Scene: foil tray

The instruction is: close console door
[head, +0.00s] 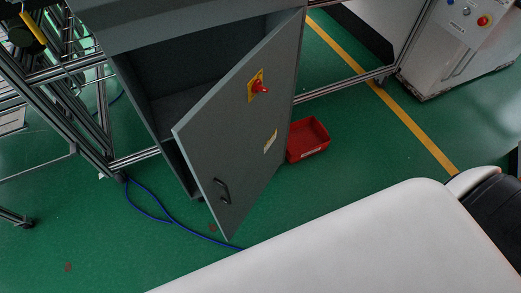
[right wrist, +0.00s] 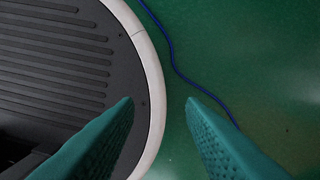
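The grey console door (head: 240,128) stands wide open in the head view, hinged on its right side. It has a black handle (head: 222,191) near its lower free edge and a red knob on a yellow plate (head: 258,87). The grey console (head: 150,62) behind it shows a dark, open interior, partly hidden by the door. My right gripper (right wrist: 160,102) shows in the right wrist view, its two green fingers apart with nothing between them. It is not near the door in that view. My left gripper is not in view.
A red bin (head: 307,139) sits on the green floor right of the door. A blue cable (head: 150,207) runs along the floor below the console. An aluminium frame stands at left, and a white control cabinet (head: 455,45) at upper right.

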